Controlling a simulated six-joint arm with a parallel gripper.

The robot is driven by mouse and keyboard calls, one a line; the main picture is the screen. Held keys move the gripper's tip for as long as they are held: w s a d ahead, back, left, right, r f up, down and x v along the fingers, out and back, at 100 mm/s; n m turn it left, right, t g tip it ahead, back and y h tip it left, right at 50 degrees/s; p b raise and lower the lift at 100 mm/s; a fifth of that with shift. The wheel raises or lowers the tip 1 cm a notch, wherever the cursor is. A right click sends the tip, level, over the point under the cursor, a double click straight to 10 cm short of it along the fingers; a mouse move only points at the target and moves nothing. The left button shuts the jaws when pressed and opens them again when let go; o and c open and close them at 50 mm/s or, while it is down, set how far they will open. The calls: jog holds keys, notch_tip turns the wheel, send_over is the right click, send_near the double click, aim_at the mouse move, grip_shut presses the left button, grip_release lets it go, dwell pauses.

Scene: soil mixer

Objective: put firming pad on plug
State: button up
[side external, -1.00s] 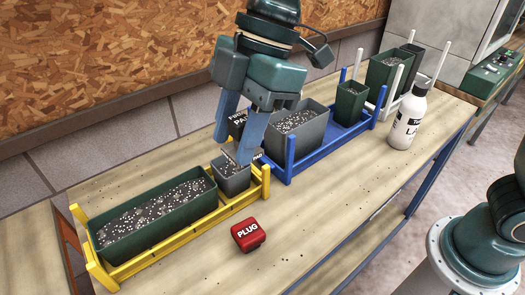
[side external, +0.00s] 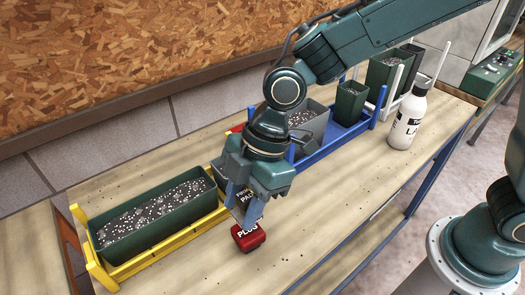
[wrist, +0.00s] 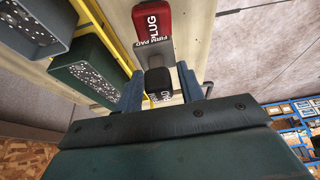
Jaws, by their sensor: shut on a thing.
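The firming pad is a black grip block (wrist: 158,84) with a grey plate (wrist: 152,50); both carry lettering in the wrist view. My gripper (side external: 243,210) is shut on the pad (side external: 245,194), whose dark lettered face shows between the fingers in the side view. The red plug (side external: 249,238) sits on the bench just below the fingertips. In the wrist view the plug (wrist: 152,19) shows beyond the grey plate, which overlaps its near end. I cannot tell whether the pad touches the plug.
A yellow rack (side external: 166,243) holds a green trough (side external: 155,222) of soil close by on the left. Behind stand a blue rack (side external: 327,149) with pots and a white bottle (side external: 405,118). The bench front right of the plug is clear.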

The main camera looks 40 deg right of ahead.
jog(key=shift+f, duration=0.1)
jog(key=shift+f, duration=2.05)
jog(key=shift+f, duration=0.1)
jog(key=o, duration=1)
jog(key=v, duration=1.2)
jog(key=shift+d, duration=0.1)
